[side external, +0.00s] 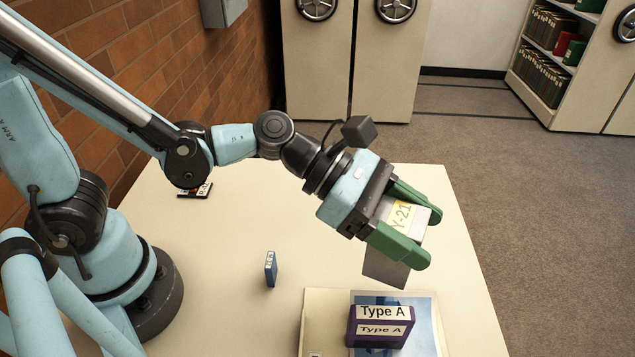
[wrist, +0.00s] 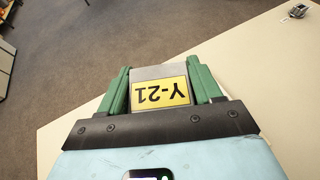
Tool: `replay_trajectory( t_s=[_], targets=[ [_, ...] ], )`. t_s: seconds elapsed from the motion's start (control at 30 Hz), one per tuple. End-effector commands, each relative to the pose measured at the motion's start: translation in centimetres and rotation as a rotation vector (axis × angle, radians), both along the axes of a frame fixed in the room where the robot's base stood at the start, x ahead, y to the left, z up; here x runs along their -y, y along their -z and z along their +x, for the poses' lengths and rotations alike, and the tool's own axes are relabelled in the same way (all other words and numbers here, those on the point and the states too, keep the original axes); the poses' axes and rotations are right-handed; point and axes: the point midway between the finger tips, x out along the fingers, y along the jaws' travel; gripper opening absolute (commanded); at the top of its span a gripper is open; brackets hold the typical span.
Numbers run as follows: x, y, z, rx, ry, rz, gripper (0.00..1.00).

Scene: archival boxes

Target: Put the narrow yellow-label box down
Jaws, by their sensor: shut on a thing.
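The narrow yellow-label box (side external: 388,268) is grey, with a yellow label reading "Y-21". My gripper (side external: 415,235) is shut on it, with one green finger on each side. The box is tilted and held in the air above the right part of the table, behind the purple box. In the wrist view the box (wrist: 160,73) sits between the green fingers of my gripper (wrist: 159,85), its label upside down. The fingers hide part of its sides.
A purple "Type A" box (side external: 380,325) stands on a blue-patterned sheet (side external: 424,320) at the table's front. A cream surface (side external: 325,312) lies left of it. A small blue box (side external: 271,268) stands mid-table (side external: 215,235). Another small item (side external: 195,190) lies at the back left.

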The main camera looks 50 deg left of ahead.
Motion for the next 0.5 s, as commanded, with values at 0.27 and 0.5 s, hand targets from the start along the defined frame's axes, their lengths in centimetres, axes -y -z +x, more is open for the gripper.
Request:
replay_trajectory(
  t_s=[0.27, 0.5],
  targets=[
    [-4.3, -0.8, -4.4, 0.002, 0.243, -0.001, 0.25],
    [-5.9, -1.9, -7.0, 0.002, 0.371, 0.0, 0.25]
  ],
)
